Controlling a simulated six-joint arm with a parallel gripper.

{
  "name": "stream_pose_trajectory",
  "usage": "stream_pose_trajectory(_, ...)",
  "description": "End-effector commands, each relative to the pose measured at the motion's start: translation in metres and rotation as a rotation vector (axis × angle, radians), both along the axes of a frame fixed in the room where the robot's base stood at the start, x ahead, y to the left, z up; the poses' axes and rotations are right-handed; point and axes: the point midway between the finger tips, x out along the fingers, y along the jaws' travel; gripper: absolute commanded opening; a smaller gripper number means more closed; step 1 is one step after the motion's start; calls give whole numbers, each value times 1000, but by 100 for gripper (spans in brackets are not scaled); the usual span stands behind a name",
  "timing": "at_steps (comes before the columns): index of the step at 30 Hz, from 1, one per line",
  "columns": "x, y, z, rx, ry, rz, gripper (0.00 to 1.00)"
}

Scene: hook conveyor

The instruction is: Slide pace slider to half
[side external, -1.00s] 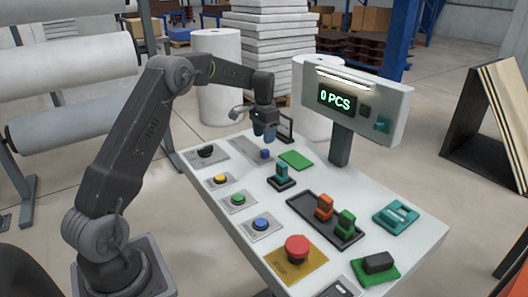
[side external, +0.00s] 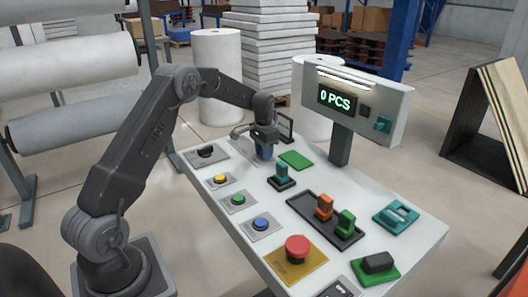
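A grey slider plate (side external: 243,149) lies flat at the far end of the white panel, running diagonally. I cannot tell if it is the pace slider, as no label is readable. My gripper (side external: 264,153) points down over the plate, its bluish fingers at the place of the small blue knob. The knob is hidden behind or between the fingers. I cannot tell whether the fingers touch it or are closed on it.
A black knob (side external: 205,152) sits left of the plate and a green pad (side external: 296,160) right of it. A teal switch (side external: 282,174), coloured buttons and an orange lever (side external: 324,206) are nearer. A display (side external: 338,100) reading "0 PCS" stands behind on a post.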

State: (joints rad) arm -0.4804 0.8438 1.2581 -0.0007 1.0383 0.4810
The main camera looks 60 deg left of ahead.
Motion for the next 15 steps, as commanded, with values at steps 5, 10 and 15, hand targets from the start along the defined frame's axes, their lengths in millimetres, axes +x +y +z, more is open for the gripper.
stream_pose_trajectory(5, 0, 0, 0, 0, 0, 0, 12)
stream_pose_trajectory(10, 0, 0, 1, 0, 0, 0, 0)
stream_pose_trajectory(15, 0, 0, 1, 0, 0, 0, 0)
